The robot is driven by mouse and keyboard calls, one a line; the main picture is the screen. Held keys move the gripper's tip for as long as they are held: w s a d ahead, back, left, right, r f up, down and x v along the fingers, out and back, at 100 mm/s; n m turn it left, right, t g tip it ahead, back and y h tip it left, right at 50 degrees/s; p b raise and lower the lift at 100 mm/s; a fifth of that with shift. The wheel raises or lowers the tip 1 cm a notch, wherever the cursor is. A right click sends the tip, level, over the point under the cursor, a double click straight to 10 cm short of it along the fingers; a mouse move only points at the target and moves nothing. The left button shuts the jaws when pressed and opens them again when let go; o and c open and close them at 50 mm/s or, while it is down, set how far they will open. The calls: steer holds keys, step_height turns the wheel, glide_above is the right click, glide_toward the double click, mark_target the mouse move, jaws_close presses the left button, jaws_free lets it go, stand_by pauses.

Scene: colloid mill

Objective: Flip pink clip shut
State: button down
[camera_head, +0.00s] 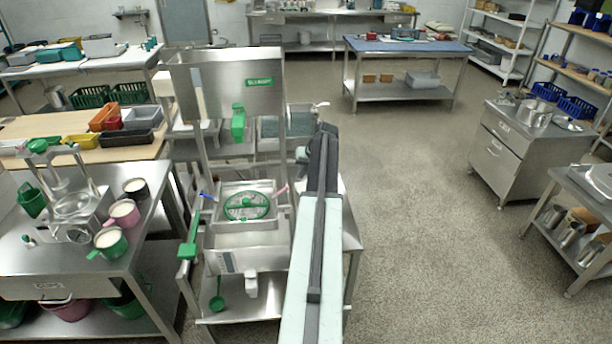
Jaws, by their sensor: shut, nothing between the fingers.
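The pink clip (281,191) is a small bar at the right rim of the steel mill (248,238). It slants up and outward to the right, away from the green spoked ring (246,206) set in the mill's top. A blue clip (207,197) slants outward on the opposite side. My arm reaches forward just to the right of the mill, and its dark far part rises past the pink clip in the picture. I cannot make out my gripper; the arm seems to hide it.
A steel hopper (226,86) with a green latch (238,123) stands above and behind the ring. A green lever (189,238) is at the mill's left. A steel bench (60,262) with cups (124,212) stands left. The floor (430,240) to the right is clear.

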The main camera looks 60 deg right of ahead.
mark_target(280, 192)
steer(key=w+f+b, duration=0.1)
steer(key=w+a+f, duration=0.1)
steer(key=w+f+b, duration=0.1)
steer(key=f, duration=0.1)
steer(key=shift+w+a+b, duration=0.2)
steer(key=shift+a+b, duration=0.1)
steer(key=shift+a, duration=0.05)
steer(key=w+a+f+b, duration=0.2)
steer(key=w+f+b, duration=0.1)
steer(key=shift+a+f, duration=0.1)
steer(key=shift+f, duration=0.1)
steer(key=shift+w+a+r, duration=0.1)
steer(key=shift+a+r, duration=0.05)
